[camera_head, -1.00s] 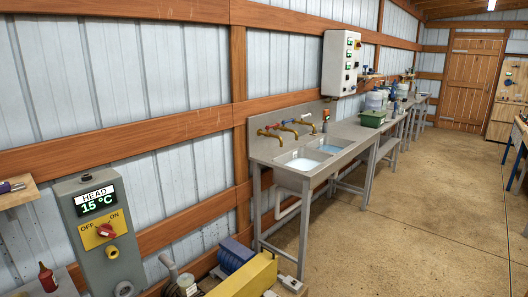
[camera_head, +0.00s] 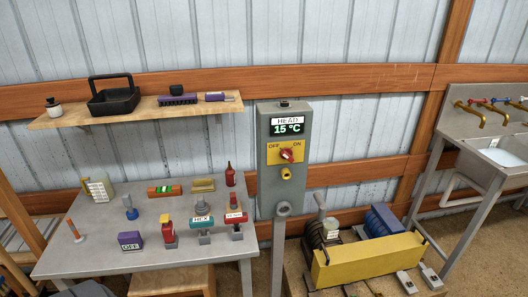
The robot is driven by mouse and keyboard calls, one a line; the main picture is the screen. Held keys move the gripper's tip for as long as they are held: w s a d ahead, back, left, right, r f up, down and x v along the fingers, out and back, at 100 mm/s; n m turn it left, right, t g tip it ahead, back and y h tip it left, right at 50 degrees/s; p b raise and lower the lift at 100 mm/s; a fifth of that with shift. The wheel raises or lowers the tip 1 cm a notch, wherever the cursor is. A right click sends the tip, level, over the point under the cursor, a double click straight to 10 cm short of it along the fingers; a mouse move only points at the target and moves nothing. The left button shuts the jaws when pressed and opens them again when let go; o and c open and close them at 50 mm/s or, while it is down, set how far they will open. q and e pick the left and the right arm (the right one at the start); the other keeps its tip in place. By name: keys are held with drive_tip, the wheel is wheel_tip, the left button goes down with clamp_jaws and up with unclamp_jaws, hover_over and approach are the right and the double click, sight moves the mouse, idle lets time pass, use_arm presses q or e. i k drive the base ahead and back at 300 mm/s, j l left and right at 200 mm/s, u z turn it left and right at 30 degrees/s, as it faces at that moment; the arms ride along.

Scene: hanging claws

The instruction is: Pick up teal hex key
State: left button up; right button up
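A teal piece labelled HEX (camera_head: 202,220) sits upright on a small grey holder on the grey worktable. It looks like the handle of the teal hex key; no separate key shaft can be made out at this size. A red-labelled piece (camera_head: 235,217) on a similar holder stands just to its right. A red and yellow item (camera_head: 168,232) stands to its left. Neither of my grippers shows in the head view.
The grey worktable (camera_head: 95,262) also carries a purple OFF block (camera_head: 130,241), a red bottle (camera_head: 230,175) and a white jug (camera_head: 98,190). A wooden shelf (camera_head: 70,117) hangs above it. A grey control box (camera_head: 285,190) and yellow machine (camera_head: 365,260) stand right.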

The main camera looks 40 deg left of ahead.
sight(202, 223)
drive_tip(key=u, duration=1.75)
